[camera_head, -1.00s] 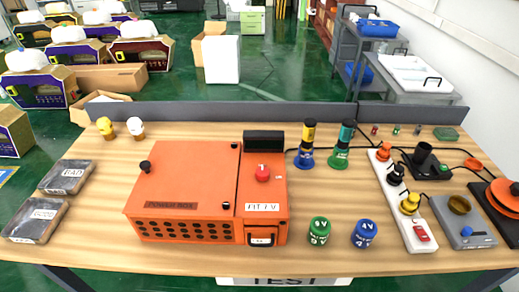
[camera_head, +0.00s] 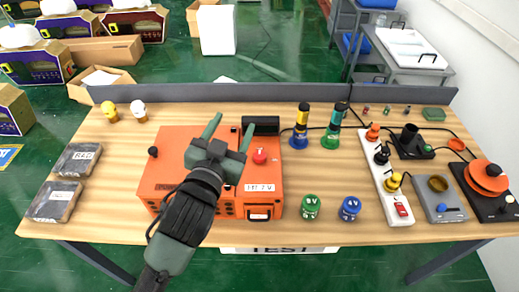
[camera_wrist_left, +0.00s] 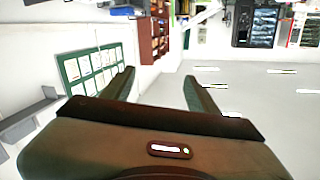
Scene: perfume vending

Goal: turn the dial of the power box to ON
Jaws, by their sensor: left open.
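The orange power box (camera_head: 168,143) sits on the left-centre of the wooden table. Its red dial (camera_head: 259,156) is on the right part of the top, above a white label. My left gripper (camera_head: 230,130) is over the box in the head view, left of the dial and apart from it. Its two fingers are spread and empty, pointing away from me. In the left wrist view the open fingers (camera_wrist_left: 158,90) show against the room's far walls, with no box or dial between them. My arm and gripper hide the middle of the box. My right gripper is not in view.
A black block (camera_head: 262,125) stands just behind the dial. Green (camera_head: 311,207) and blue (camera_head: 349,209) cylinders stand right of the box's front. A white power strip (camera_head: 392,190) lies further right. A low grey panel (camera_head: 290,92) edges the table's back.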

